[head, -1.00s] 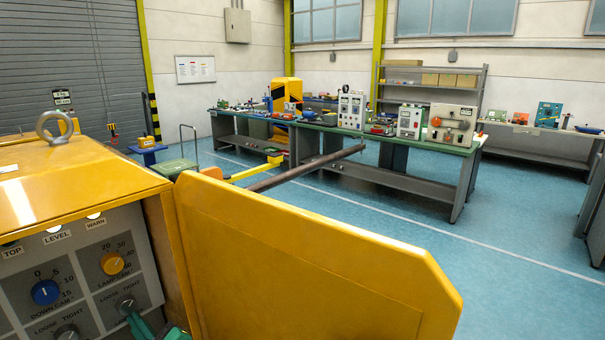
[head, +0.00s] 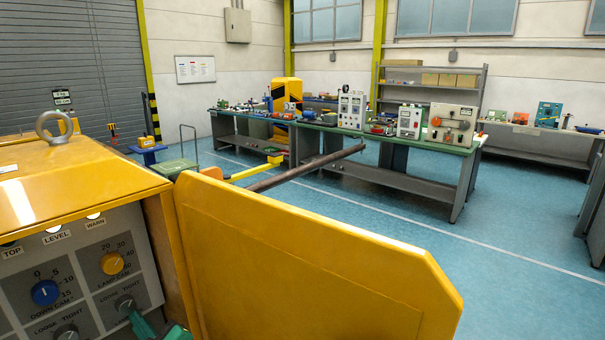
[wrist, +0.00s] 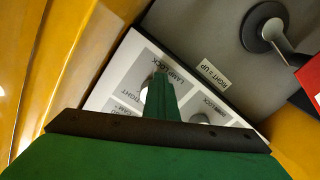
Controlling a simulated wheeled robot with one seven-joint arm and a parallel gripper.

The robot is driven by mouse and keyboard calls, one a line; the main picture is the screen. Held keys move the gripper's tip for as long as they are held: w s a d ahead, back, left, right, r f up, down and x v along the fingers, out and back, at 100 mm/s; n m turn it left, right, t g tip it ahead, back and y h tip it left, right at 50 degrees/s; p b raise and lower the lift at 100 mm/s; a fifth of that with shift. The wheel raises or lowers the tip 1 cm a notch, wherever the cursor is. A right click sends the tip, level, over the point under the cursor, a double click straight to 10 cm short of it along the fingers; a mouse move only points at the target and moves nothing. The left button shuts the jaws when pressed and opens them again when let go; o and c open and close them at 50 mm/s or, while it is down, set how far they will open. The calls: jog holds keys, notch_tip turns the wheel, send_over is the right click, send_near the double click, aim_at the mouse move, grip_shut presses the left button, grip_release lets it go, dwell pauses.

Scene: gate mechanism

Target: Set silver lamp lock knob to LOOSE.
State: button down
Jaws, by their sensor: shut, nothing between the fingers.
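The silver lamp lock knob (head: 124,303) is low on the grey control panel in the head view, below the orange lamp cam dial (head: 112,263). LOOSE is printed at its upper left and TIGHT at its upper right. My green gripper (head: 138,322) is at the knob's lower right edge. In the wrist view my narrow, shut fingers (wrist: 160,98) lie over the knob (wrist: 144,95) and hide most of it. I cannot tell whether they touch it or where its pointer stands. Nothing shows held between the fingers.
A second silver knob (head: 67,332) and a blue dial (head: 45,292) are to the left. A large yellow panel (head: 310,260) stands close on the right. A grey lever (wrist: 268,28) sits beside the RIGHT = UP label in the wrist view.

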jog(key=shift+r, duration=0.25)
jog(key=shift+w+d+r, duration=0.15)
jog(key=shift+w+d, duration=0.2)
jog(key=shift+w+d+r, duration=0.3)
jog(key=shift+w+r, duration=0.15)
jog(key=shift+w+d+f, duration=0.1)
jog(key=shift+f, duration=0.15)
jog(key=shift+s+d, duration=0.2)
jog(key=shift+d, duration=0.2)
jog(key=v, duration=0.5)
jog(key=shift+d, duration=0.15)
jog(key=shift+f, duration=0.1)
